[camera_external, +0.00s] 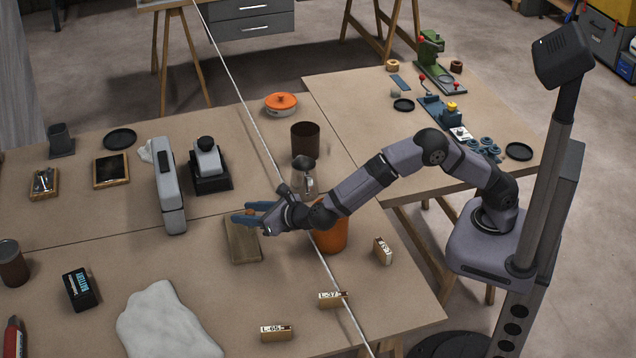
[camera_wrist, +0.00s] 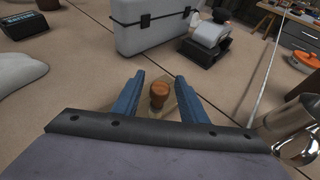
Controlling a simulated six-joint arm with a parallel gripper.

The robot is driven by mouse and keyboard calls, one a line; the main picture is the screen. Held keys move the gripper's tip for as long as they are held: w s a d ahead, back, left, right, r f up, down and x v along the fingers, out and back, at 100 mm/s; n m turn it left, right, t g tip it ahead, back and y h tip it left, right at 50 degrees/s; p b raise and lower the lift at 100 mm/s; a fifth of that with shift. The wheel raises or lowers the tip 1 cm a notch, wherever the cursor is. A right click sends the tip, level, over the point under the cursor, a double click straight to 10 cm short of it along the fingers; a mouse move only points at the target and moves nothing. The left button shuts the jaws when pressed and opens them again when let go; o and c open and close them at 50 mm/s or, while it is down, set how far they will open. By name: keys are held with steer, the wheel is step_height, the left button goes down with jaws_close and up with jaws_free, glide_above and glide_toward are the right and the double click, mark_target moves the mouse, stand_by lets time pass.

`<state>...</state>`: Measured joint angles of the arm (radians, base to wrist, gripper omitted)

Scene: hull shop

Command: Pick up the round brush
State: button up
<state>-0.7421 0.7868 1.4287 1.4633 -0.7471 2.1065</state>
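A round brown wooden knob, which looks like the round brush (camera_wrist: 159,94), shows between my fingers in the wrist view. A small brown part of it shows at the fingers in the external view (camera_external: 250,210). It appears to be on or above a wooden board (camera_external: 243,243); its lower part is hidden. My gripper (camera_external: 246,215) has blue fingers reaching toward the left over the board's far end. In the wrist view the fingers (camera_wrist: 158,92) are apart on either side of the knob, with gaps visible on both sides.
A metal jug (camera_external: 303,178) and an orange pot (camera_external: 332,236) stand close by my wrist. A grey case (camera_external: 170,190) stands left of the board. A white cloth (camera_external: 165,325) lies in front, near a battery (camera_external: 79,289). A pale line crosses the table.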

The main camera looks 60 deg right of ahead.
mark_target(242, 228)
step_height(242, 228, down, 3)
steer(key=shift+r, duration=0.1)
steer(key=shift+w+d+p, duration=0.15)
steer(key=shift+w+p, duration=0.35)
steer(key=shift+w, duration=0.5)
steer(key=shift+w+f, duration=0.4)
jaws_close()
